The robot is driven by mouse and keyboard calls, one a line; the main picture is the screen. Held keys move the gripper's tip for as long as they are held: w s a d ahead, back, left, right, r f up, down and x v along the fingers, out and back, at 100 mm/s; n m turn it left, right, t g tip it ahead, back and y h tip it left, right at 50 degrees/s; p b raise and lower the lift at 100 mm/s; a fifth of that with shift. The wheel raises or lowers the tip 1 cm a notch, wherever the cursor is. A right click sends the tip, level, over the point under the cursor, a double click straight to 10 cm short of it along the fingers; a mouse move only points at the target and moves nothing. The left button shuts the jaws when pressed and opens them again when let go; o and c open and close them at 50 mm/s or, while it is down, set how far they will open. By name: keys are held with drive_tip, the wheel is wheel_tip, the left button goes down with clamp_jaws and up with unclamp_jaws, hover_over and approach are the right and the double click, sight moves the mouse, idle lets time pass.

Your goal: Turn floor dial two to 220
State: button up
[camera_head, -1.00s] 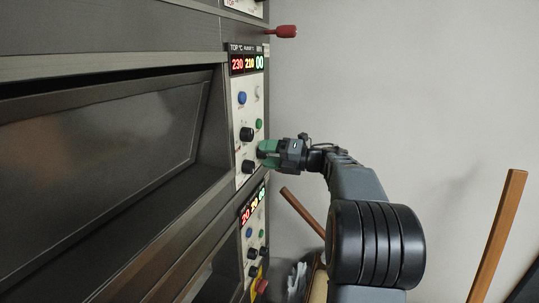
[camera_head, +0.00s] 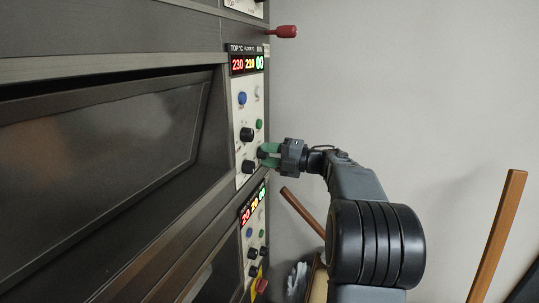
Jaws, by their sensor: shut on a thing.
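The control panel (camera_head: 240,110) of the middle oven deck shows on the right of the oven front. Its display (camera_head: 247,63) has a red number like 230, a yellow one like 210 and a green 00; the small digits are hard to read. My gripper (camera_head: 265,153) has green fingers, one above the other, shut on a dark dial (camera_head: 262,154) at the panel's right side. The fingers partly hide this dial, and its pointer cannot be read. Two other black dials, an upper one (camera_head: 247,134) and a lower one (camera_head: 248,167), are untouched.
A blue button (camera_head: 242,98) and a green button (camera_head: 259,124) sit above the held dial. A red-handled lever (camera_head: 284,31) sticks out above the panel. Another deck's panel (camera_head: 254,225) lies below. A wooden pole (camera_head: 500,230) stands at right before bare wall.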

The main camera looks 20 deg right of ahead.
drive_tip(key=o, duration=0.9)
drive_tip(key=b+v, duration=0.3)
drive_tip(key=v, duration=1.1)
